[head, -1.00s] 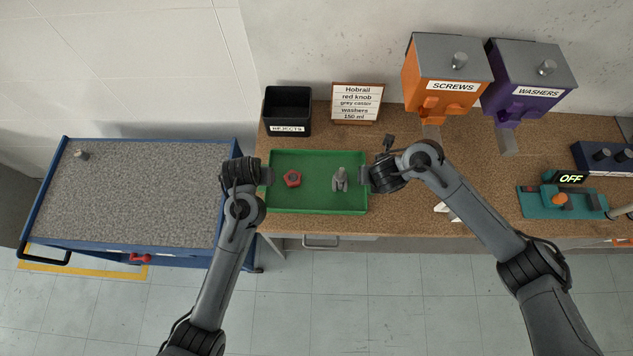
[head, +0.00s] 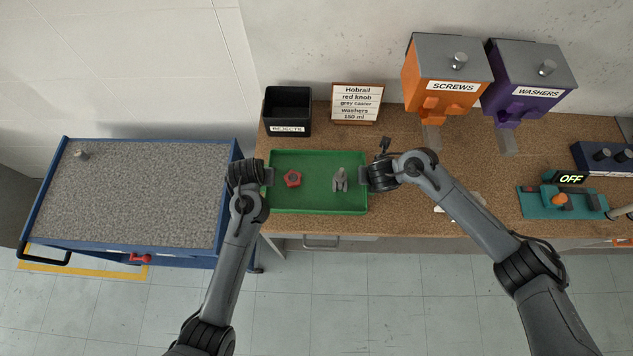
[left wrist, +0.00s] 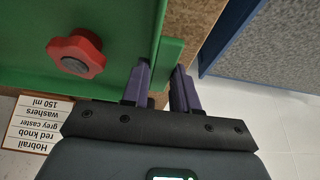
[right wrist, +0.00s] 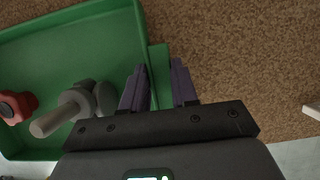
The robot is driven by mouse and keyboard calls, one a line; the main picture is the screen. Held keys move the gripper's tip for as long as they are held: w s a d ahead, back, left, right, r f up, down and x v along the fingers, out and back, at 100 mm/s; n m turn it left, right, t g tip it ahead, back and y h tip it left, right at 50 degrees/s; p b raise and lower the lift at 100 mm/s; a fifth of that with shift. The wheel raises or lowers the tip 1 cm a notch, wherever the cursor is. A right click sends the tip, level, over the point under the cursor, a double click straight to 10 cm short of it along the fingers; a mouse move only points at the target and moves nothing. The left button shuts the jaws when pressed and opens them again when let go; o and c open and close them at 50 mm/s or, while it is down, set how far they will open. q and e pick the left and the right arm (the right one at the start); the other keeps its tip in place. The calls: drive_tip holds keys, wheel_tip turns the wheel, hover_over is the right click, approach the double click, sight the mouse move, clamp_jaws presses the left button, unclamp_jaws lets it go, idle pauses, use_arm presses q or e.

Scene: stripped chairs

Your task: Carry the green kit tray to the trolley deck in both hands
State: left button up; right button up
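The green kit tray (head: 318,208) lies on the brown bench, with a red knob (head: 292,178) and a grey caster (head: 340,181) in it. My left gripper (head: 269,177) is at the tray's left end; in the left wrist view its purple fingers (left wrist: 160,85) stand apart on either side of the green end tab (left wrist: 170,58). My right gripper (head: 363,178) is at the right end; its fingers (right wrist: 160,88) also straddle a green tab (right wrist: 159,62). Contact with the tabs is hard to judge. The blue trolley's grey speckled deck (head: 130,200) is to the left.
A black rejects bin (head: 288,108) and a label card (head: 356,103) stand behind the tray. Orange screws (head: 447,80) and purple washers (head: 528,85) dispensers are at the back right. A small metal piece (head: 81,154) sits at the deck's far left corner; the rest is clear.

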use_arm(q)
clamp_jaws()
use_arm(e)
clamp_jaws()
use_arm(q)
drive_tip(key=shift+r, duration=0.15)
use_arm(e)
drive_tip(key=shift+r, duration=0.15)
